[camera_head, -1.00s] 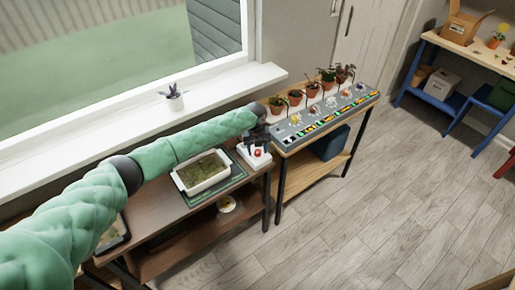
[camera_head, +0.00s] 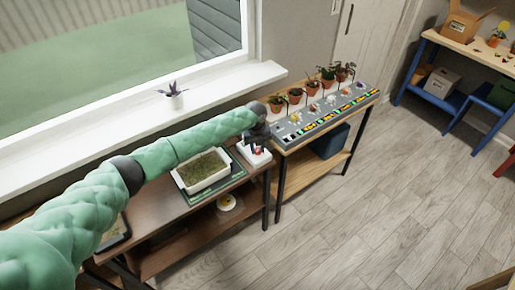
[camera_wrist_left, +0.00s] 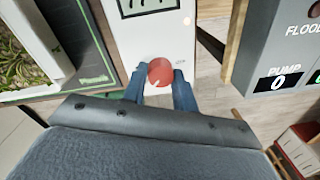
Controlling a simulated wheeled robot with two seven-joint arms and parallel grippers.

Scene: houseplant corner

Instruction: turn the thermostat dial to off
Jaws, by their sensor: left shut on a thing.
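The thermostat is a white box (camera_head: 247,153) at the right end of the brown bench. In the left wrist view its white face (camera_wrist_left: 125,45) carries a red round dial (camera_wrist_left: 161,72) with a small pale mark near its lower edge. My left gripper (camera_wrist_left: 160,82) is shut on the dial, one blue-grey finger on each side of it. In the head view my left gripper (camera_head: 258,142) is over the box and hides part of it. Small lettering beside the dial is too small to read. My right gripper is not in view.
A white tray of greenery (camera_head: 203,171) on a green mat stands left of the thermostat. To the right, a grey panel (camera_head: 325,115) with displays fronts several potted plants; it reads "FLOOD" and "PUMP" in the wrist view. The floor (camera_head: 350,220) in front is clear.

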